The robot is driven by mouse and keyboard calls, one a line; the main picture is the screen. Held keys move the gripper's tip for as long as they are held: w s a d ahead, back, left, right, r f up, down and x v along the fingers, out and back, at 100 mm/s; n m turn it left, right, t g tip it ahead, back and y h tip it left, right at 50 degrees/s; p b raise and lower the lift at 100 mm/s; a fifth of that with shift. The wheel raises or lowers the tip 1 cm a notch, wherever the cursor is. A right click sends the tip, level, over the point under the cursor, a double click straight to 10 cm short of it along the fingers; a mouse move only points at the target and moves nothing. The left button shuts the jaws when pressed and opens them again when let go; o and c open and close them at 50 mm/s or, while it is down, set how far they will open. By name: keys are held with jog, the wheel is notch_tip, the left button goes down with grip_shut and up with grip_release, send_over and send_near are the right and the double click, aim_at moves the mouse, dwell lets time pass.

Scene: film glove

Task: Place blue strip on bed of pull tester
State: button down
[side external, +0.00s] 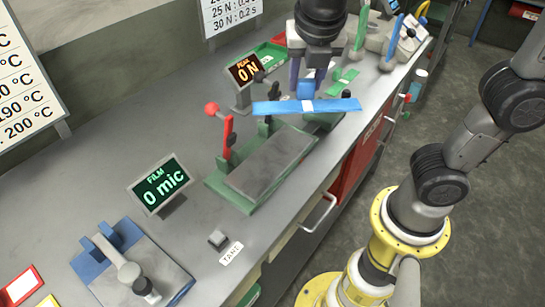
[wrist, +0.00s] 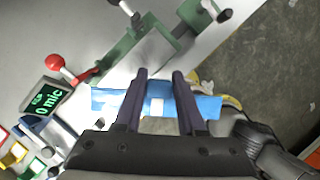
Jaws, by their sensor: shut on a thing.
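The blue strip (side external: 345,105) is a long flat piece with a white patch at its middle; it also shows in the wrist view (wrist: 205,106). My gripper (side external: 307,88) is shut on the strip near its middle and holds it roughly level. The pull tester has a green base and a grey bed (side external: 272,162), with a red-knobbed lever (side external: 228,133) at its left. In the side view the strip crosses in front of the tester's far end and hides part of it. In the wrist view my gripper's fingers (wrist: 159,85) straddle the white patch.
A peak display (side external: 245,71) reading 0 N stands behind the tester. A film display (side external: 160,185) reading 0 mic stands left of it. A blue-based device (side external: 135,265) is at the front left. The bench's right edge is close to the tester.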

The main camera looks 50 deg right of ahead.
aim_at(336, 108)
jog(key=s+n, duration=0.1)
jog(key=n, duration=0.1)
jog(key=s+f+n+t+y, duration=0.1)
jog(key=s+n, duration=0.1)
jog(key=s+f+n+y, duration=0.1)
jog(key=n, duration=0.1)
jog(key=shift+s+f+n, duration=0.25)
jog(key=shift+s+n, duration=0.1)
jog(key=shift+n, duration=0.05)
jog(key=n, duration=0.1)
jog(key=s+f+n+y, duration=0.1)
jog(key=shift+s+f+n+t, duration=0.1)
jog(key=shift+s+n+t, duration=0.2)
jog(key=shift+n, duration=0.1)
jog(key=w+a+f, duration=0.1)
jog(key=w+f, duration=0.2)
jog(key=w, duration=0.1)
jog(key=w+a+f, duration=0.1)
jog(key=w+f, duration=0.2)
jog(key=w, duration=0.1)
jog(key=w+a+f, duration=0.1)
jog(key=w+f, duration=0.2)
jog(key=w, duration=0.2)
jog(key=shift+f, duration=0.35)
jog(key=shift+w+f, duration=0.15)
jog(key=shift+f, duration=0.75)
jog(key=shift+w+f, duration=0.1)
jog(key=shift+f, duration=0.75)
